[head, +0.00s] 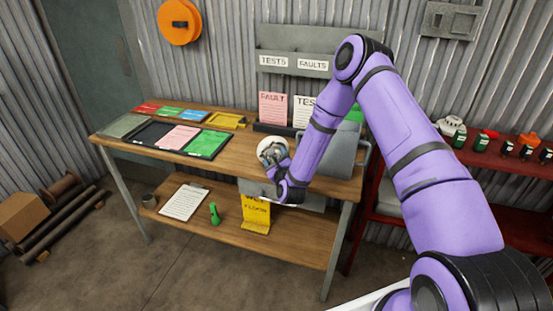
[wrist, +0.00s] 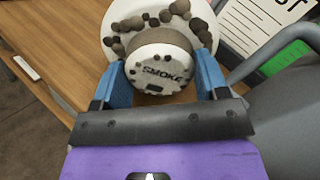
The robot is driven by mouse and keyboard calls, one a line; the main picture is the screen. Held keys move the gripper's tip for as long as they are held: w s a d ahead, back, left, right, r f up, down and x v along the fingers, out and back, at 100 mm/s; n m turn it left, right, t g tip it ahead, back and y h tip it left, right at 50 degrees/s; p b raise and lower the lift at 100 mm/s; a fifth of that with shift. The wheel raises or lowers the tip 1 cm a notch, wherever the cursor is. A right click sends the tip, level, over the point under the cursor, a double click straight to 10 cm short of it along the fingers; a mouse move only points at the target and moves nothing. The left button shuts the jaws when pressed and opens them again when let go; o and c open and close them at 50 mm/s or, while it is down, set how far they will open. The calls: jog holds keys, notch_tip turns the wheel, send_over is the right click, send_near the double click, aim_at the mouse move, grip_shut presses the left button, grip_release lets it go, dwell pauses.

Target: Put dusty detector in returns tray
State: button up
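The dusty detector (wrist: 160,72) is a round white unit marked SMOKE, with brown clumps of dust around its wide rim. In the wrist view, the two blue fingers of my gripper (wrist: 161,62) press against opposite sides of its narrower body. In the head view, the detector (head: 269,146) is at my gripper (head: 276,158), over the right part of the wooden bench. I cannot tell whether it touches the bench top. No tray has a readable returns label; a shallow grey-green tray (head: 122,126) lies at the bench's left end.
A black tray (head: 152,131) with pink and green cards lies left of my gripper. A grey bin with a handle (head: 342,150) stands close on the right. Notices (head: 272,108) stand at the back. A red shelf (head: 507,170) with small items is further right. Bare bench lies in front of the black tray.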

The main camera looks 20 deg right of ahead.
jog(key=o, duration=0.4)
jog(key=shift+r, duration=0.1)
jog(key=s, duration=1.2)
jog(key=shift+a+r, duration=0.1)
jog(key=shift+a, duration=0.2)
